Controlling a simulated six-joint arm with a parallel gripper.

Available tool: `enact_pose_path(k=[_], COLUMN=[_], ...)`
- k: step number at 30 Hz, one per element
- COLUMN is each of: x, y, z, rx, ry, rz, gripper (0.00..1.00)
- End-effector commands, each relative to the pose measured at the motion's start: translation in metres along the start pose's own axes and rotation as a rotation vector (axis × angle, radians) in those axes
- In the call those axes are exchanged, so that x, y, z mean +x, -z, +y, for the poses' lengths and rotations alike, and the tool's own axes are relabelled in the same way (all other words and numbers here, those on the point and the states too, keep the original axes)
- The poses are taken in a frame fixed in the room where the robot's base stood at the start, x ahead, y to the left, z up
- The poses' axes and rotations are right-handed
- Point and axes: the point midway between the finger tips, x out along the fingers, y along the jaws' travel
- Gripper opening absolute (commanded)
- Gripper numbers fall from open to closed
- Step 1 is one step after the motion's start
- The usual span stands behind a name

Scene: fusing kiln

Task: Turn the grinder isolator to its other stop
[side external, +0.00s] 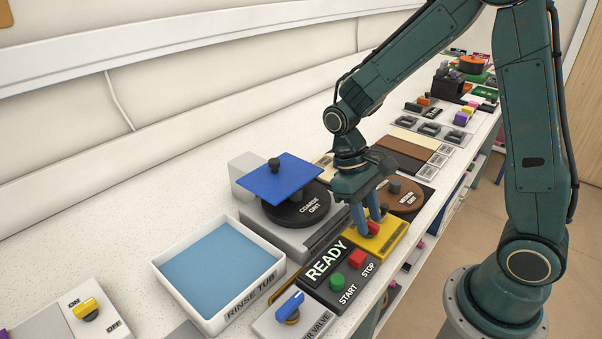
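A red handle (373,228) on a yellow base (391,240) sits right of the READY panel; it looks like the grinder isolator, but I see no label naming it. My gripper (367,226) points down over it, its two blue fingers low at the red handle. The fingers hide part of the handle, so I cannot tell its angle, or whether the fingers touch or grip it.
The READY panel (328,262) has a green START button (337,279) and a red STOP button (357,258). Behind are the coarse-grit wheel (297,211) under a blue sheet (278,174), and the brown medium-grit wheel (408,200). A rinse tub (233,313) and blue valve knob (290,306) are nearer.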

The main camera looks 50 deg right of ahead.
Motion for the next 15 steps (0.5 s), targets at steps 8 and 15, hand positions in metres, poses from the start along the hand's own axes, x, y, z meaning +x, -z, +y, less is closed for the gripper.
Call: enact_pose_path(k=[8, 15], x=[0.0041, 0.0039], y=[-0.0004, -0.0003], z=[0.0000, 0.0000], rx=[0.000, 0.000], ry=[0.000, 0.000], rz=[-0.001, -0.001], gripper=[0.35, 0.08])
